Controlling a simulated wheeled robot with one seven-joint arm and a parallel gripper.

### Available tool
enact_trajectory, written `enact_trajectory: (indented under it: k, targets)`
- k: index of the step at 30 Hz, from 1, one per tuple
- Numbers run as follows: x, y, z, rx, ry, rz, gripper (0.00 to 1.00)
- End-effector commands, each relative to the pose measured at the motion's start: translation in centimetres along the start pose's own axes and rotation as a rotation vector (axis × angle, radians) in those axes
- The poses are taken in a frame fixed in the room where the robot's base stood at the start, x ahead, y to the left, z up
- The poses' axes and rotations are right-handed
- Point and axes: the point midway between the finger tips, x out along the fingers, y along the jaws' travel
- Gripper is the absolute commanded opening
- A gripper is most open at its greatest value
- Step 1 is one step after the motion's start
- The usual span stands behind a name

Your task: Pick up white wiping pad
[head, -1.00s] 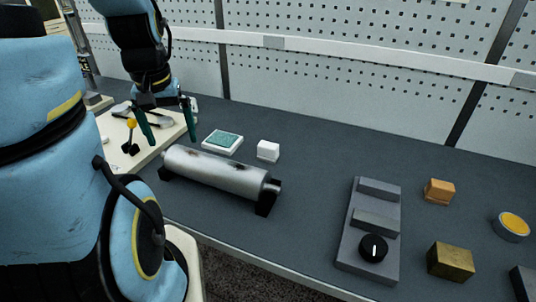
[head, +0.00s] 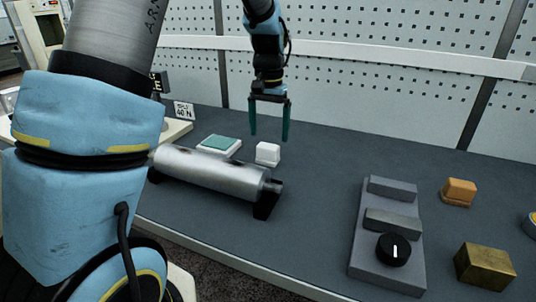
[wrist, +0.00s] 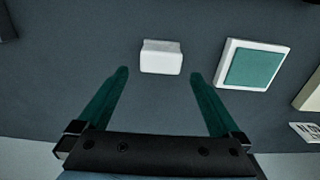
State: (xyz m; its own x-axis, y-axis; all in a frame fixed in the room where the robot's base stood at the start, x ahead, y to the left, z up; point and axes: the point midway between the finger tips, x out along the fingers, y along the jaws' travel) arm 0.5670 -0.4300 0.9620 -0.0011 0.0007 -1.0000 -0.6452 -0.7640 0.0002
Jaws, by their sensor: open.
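The white wiping pad (head: 267,154) is a small white block on the dark bench, just behind the right end of the metal cylinder. In the wrist view the pad (wrist: 161,57) lies ahead of and between the fingertips, with nothing touching it. My gripper (head: 270,138) has two green fingers pointing down, spread apart and empty, above the bench near the pad. The gripper also shows in the wrist view (wrist: 158,75).
A silver cylinder (head: 208,173) rests on black supports in front of the pad. A white tray with a green top (head: 218,146) sits left of it. A grey fixture with a black knob (head: 393,250), an orange block (head: 459,191) and a brass block (head: 485,266) stand right.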

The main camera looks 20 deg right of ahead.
Motion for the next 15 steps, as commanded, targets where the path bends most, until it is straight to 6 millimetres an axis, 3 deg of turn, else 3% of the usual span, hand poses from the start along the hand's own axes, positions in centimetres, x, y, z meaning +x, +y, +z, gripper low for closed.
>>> enact_trajectory:
  k: [5,15]
  targets:
    - [1.2,0.0,0.2,-0.001,-0.003,0.000,1.00]
    - [5.4,-0.1,0.6,-0.002,-0.001,0.000,1.00]
